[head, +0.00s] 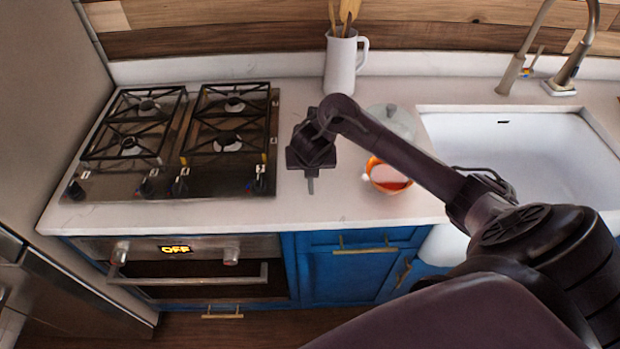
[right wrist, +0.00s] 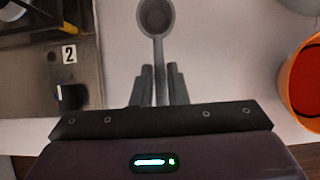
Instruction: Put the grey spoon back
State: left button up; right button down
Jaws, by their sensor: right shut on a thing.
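The grey spoon (right wrist: 156,30) shows in the right wrist view, with its round bowl at the top edge and its handle running down between the fingers. My right gripper (right wrist: 160,75) is shut on the handle. In the head view my right gripper (head: 310,180) is over the counter between the stove and the orange bowl. The spoon is mostly hidden there, and I cannot tell whether it touches the counter. A white pitcher (head: 341,66) with wooden utensils in it stands at the back wall. My left gripper is not in view.
An orange bowl (head: 378,181) stands close to the right of the gripper; it also shows in the right wrist view (right wrist: 300,88). A pale round dish (head: 400,118) is behind it. The gas stove (head: 150,184) is left, the sink (head: 540,150) right. The counter's front strip (head: 335,212) is clear.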

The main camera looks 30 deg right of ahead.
notch_tip(320, 180, down, 4)
jog(key=shift+r+b, duration=0.1)
jog(key=shift+b, duration=0.5)
jog(key=shift+f, duration=0.25)
jog(key=c, duration=1.4)
grip_release()
jog(key=shift+c, duration=0.2)
jog(key=shift+r, duration=0.1)
